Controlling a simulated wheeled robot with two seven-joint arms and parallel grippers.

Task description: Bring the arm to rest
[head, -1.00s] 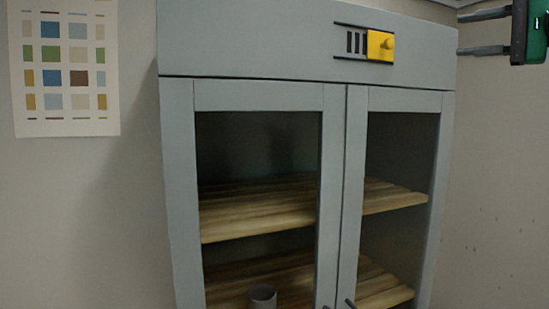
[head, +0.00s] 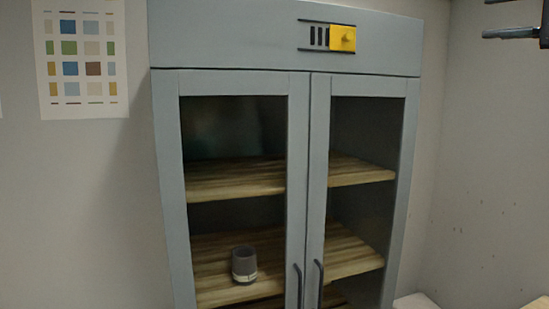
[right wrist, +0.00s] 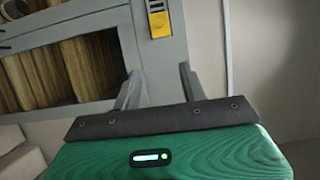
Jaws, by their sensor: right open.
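My right gripper (head: 486,18) is at the top right corner of the head view, cut off by the frame edge, to the right of the cabinet and apart from it. In the right wrist view its two dark fingers (right wrist: 160,73) stand apart with nothing between them, above the green gripper body. My left gripper is not in view.
A grey cabinet (head: 297,180) has two shut glazed doors and a yellow slider (head: 342,38) on its top panel. A grey cup (head: 244,264) stands on a wooden shelf inside. A colour chart (head: 82,55) hangs at left. Wall (head: 490,150) shows at right.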

